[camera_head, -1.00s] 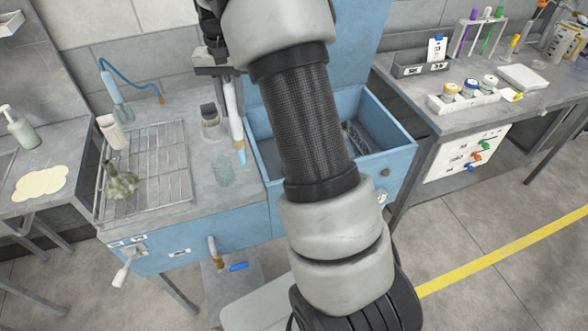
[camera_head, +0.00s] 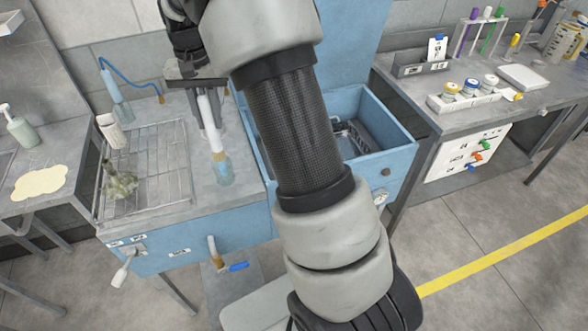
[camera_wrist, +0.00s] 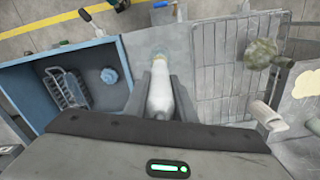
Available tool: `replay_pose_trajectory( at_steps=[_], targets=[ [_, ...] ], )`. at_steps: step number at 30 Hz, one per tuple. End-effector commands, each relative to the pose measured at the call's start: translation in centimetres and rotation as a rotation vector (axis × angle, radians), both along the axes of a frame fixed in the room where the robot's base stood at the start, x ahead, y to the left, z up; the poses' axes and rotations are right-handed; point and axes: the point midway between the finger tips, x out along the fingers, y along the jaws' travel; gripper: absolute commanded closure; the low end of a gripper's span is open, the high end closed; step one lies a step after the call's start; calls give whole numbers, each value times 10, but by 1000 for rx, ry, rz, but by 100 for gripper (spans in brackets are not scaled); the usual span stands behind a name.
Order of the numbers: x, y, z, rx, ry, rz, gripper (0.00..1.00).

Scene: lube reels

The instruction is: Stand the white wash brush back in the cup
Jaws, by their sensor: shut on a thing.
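My gripper (camera_head: 207,108) is shut on the white wash brush (camera_head: 213,137) and holds it nearly upright, slightly tilted, with its lower end down. The clear cup (camera_head: 224,174) stands on the grey bench top, right of the wire rack. The brush's lower end overlaps the cup's mouth in the head view and appears to be at or inside it. In the wrist view the white handle (camera_wrist: 160,95) lies between the two fingers, and the cup (camera_wrist: 160,55) shows at its far end. How deep the brush reaches is unclear.
A wire rack (camera_head: 170,165) with a mossy green lump (camera_head: 120,181) lies left of the cup. A white bottle (camera_head: 112,131) stands behind the lump. A blue basin (camera_head: 385,155) opens on the right. The bench's front edge is close to the cup.

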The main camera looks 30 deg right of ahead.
Motion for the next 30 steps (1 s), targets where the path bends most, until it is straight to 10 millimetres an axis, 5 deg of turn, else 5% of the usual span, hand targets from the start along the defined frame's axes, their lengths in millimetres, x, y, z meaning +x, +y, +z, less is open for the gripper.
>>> replay_pose_trajectory(
  at_steps=[21,30],
  targets=[
    [0,0,-74,0,0,0,100],
    [0,0,-75,0,0,0,100]
  ],
)
